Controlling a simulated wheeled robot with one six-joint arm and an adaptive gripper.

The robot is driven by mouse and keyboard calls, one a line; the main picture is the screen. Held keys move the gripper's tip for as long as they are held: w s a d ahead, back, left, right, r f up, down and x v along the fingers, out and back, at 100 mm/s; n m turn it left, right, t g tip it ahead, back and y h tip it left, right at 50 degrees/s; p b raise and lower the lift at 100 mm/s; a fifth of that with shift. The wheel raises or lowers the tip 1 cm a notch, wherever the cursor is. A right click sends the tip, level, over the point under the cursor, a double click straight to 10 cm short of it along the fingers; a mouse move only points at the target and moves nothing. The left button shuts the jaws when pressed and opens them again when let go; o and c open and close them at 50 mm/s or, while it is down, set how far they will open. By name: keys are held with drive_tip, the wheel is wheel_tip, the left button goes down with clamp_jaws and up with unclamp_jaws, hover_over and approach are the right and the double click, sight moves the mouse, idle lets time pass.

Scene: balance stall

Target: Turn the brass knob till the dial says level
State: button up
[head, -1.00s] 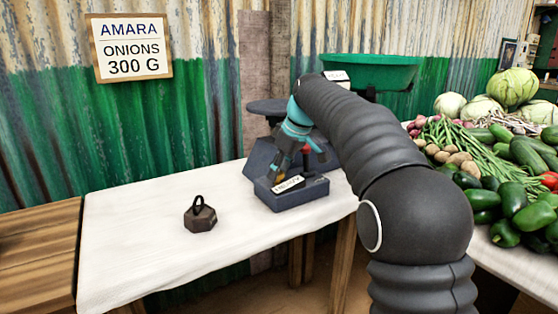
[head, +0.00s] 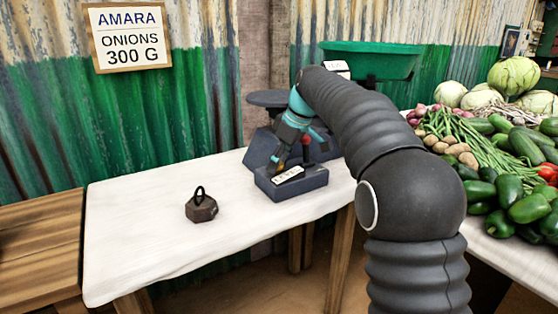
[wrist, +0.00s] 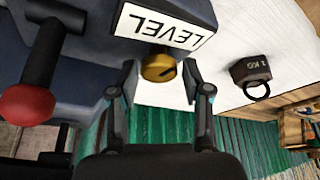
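The balance (head: 300,181) is a dark blue-grey scale on the white-topped table. Its white dial plate (wrist: 165,25) reads LEVEL in the wrist view; the same plate (head: 288,174) is small in the head view. The brass knob (wrist: 158,67) shows just below the plate in the wrist view and is hidden in the head view. My gripper (wrist: 160,78) is at the knob with one finger on each side. The fingers stand apart, with small gaps visible beside the knob. In the head view my gripper (head: 283,160) reaches down over the scale's front.
A 1 KG weight (head: 201,208) with a ring stands left of the scale. A red-knobbed lever (wrist: 28,104) is on the scale close to my gripper. A green pan (head: 368,62) is behind my arm. Vegetables (head: 500,170) fill the right side.

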drive_tip(key=v, duration=1.2)
drive_tip(key=shift+s, duration=0.1)
